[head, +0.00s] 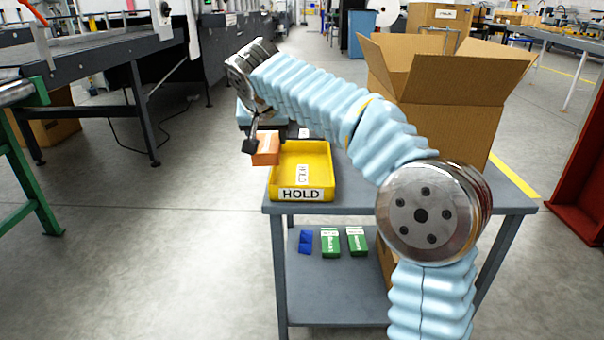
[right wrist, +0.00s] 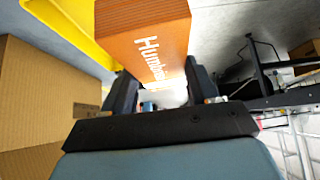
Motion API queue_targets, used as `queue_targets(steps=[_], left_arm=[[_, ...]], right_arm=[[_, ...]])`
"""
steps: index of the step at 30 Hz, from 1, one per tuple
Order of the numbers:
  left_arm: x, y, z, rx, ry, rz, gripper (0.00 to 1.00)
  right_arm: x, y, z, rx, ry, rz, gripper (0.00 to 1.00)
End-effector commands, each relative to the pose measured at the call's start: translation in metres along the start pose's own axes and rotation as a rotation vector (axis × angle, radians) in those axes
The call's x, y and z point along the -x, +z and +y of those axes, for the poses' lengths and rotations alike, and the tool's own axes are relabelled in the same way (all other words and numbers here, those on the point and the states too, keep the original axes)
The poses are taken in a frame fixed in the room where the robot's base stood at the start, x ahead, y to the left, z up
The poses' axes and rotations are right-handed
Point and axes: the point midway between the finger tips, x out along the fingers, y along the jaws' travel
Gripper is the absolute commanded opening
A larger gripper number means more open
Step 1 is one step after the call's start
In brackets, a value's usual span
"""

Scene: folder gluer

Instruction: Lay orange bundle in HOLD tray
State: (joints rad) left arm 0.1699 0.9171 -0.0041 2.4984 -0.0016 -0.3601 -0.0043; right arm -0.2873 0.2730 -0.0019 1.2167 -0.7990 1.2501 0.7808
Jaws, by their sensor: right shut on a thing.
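The orange bundle (head: 265,148) is in my right gripper (head: 252,144), at the left edge of the HOLD tray. In the right wrist view the orange bundle (right wrist: 145,35) shows white lettering and sits between the two dark fingers of the right gripper (right wrist: 158,85). The yellow HOLD tray (head: 330,185) stands on the grey table's near left corner, with a white label lying in it. Its yellow wall (right wrist: 62,35) also shows in the right wrist view, beside the bundle. Whether the bundle touches the tray is unclear. My left gripper is not in view.
An open cardboard box (head: 440,110) stands on the grey table (head: 350,203), right of the tray, behind my right arm. On the lower shelf (head: 340,290) lie green packs (head: 331,243) and a blue pack (head: 306,241). A conveyor (head: 90,55) stands at the left; the floor between is clear.

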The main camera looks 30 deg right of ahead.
Motion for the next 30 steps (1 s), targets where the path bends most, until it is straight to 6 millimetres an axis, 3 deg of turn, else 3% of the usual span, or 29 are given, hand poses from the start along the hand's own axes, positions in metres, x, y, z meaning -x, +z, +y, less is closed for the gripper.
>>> queue_targets(steps=[4, 9, 20, 24, 30], left_arm=[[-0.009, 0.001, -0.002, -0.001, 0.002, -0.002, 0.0], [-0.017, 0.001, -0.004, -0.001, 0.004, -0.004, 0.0], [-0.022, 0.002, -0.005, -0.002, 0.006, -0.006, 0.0], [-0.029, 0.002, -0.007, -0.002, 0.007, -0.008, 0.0], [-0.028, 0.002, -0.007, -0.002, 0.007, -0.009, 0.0]], right_arm=[[-0.03, -0.001, 0.038, -0.003, 0.003, -0.001, 0.13], [-0.06, 0.01, 0.058, 0.001, 0.001, 0.0, 0.13], [-0.086, 0.018, 0.077, 0.001, 0.0, -0.001, 0.13], [-0.105, 0.034, 0.076, 0.004, 0.0, -0.001, 0.13], [-0.108, 0.036, 0.075, 0.004, 0.0, -0.001, 0.13]])
